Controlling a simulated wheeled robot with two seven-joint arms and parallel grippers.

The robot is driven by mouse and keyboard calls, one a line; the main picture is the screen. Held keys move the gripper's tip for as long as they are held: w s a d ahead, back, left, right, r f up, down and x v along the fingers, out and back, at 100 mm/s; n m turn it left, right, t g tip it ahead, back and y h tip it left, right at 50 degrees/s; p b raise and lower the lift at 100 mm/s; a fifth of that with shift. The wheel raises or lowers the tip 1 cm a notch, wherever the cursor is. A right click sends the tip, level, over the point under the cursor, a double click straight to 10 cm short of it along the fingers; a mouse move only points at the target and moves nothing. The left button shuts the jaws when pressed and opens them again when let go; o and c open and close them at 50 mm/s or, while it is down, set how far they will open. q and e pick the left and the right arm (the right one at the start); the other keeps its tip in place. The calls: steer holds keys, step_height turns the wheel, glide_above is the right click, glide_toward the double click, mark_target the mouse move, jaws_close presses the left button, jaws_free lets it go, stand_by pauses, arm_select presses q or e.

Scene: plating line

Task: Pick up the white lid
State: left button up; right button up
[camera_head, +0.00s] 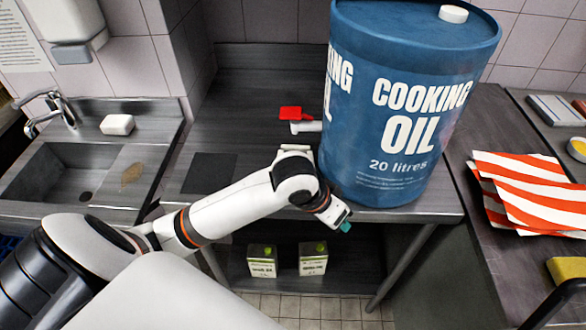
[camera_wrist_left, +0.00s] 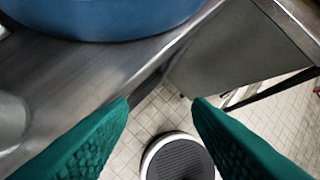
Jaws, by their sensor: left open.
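A small round white lid (camera_head: 453,13) sits on the top of a large blue cooking oil drum (camera_head: 400,100), near the upper edge of the head view. The drum stands upright on the steel table; its lower part also shows in the left wrist view (camera_wrist_left: 100,20). My left gripper (camera_head: 343,222) is at the table's front edge, below and in front of the drum, far from the lid. In the left wrist view its teal fingers (camera_wrist_left: 161,100) are apart with nothing between them. The lid is not in that view. My right gripper is not in view.
A red item (camera_head: 290,113) and a small white piece (camera_head: 306,127) lie left of the drum. A sink (camera_head: 60,175) is at the left. Red-striped sheets (camera_head: 530,190) lie on the right counter. Two cartons (camera_head: 262,261) stand on the lower shelf. The tall drum is an obstacle.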

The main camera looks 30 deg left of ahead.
arm_select(q)
steer(key=a+r+n+g+y, duration=0.1)
steer(key=a+r+n+y, duration=0.1)
steer(key=a+r, duration=0.55)
steer(key=a+r+n+y, duration=0.2)
steer(key=a+r, duration=0.2)
steer(key=r, duration=0.7)
steer(key=x, duration=0.4)
steer(key=p+x, duration=0.1)
steer(key=x, duration=0.3)
steer(key=s+x, duration=0.1)
steer(key=x, duration=0.3)
steer(key=shift+f, duration=0.1)
jaws_close()
